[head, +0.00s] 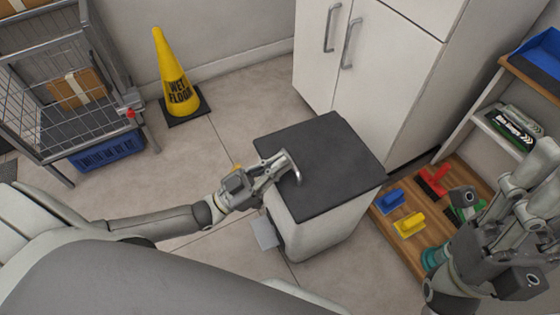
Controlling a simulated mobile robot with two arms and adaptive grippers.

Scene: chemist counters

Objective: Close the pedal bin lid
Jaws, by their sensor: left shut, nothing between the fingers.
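The pedal bin (315,232) is a white box-shaped bin on the floor in the middle of the head view. Its dark grey lid (330,150) lies flat over the body, with no gap visible from above. The grey pedal (264,233) sticks out low at the bin's left side. My left gripper (290,168) is shut and empty, its fingertips over the lid's left part. I cannot tell whether they touch it. My right arm is folded at the lower right, away from the bin, and its finger opening cannot be made out.
A white cabinet (390,60) stands behind the bin. A wooden shelf (397,250) with blue, yellow, red and green brushes is close on the right. A yellow wet floor cone (172,75) and a wire cart (60,100) stand at the left. Floor between cart and bin is clear.

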